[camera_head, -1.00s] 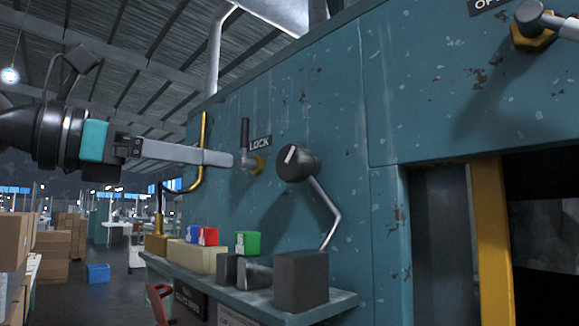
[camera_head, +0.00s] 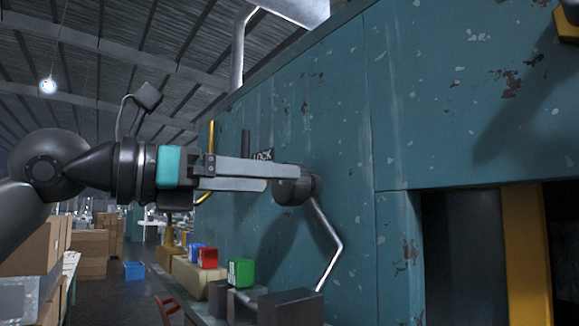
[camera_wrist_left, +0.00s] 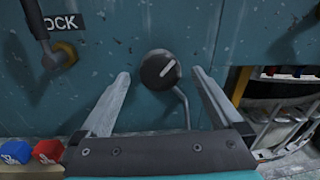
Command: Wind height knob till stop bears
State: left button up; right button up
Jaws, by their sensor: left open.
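The black round knob (camera_head: 303,186) sits on the worn teal machine panel, with a bent silver rod running down from behind it. In the left wrist view the knob (camera_wrist_left: 159,70) shows a white pointer line slanting up to the right. My left gripper (camera_head: 268,178) is open, its fingertips level with the knob and overlapping its near side in the head view. In the left wrist view the knob appears between the two spread fingers, with gaps on both sides. I cannot tell whether a finger touches it. No stop can be made out.
A dark lever (camera_head: 246,142) stands beside a LOCK label (camera_head: 264,155), partly behind my left gripper. Below are a red block (camera_head: 207,258), a green block (camera_head: 241,271) and a dark box (camera_head: 290,306). Cardboard boxes (camera_head: 90,252) stand at the left.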

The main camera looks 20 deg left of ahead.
pick_arm(q)
jog(key=shift+p+x, duration=0.6)
jog(key=shift+x, duration=1.65)
jog(key=c, duration=1.3)
jog(key=m, duration=0.3)
jog(key=shift+m+b, duration=0.3)
jog(key=shift+b, duration=0.1)
jog(key=shift+d+m+y, duration=0.1)
jog(key=shift+m+y, duration=0.2)
jog(key=shift+m, duration=1.6)
jog(key=shift+f, duration=0.1)
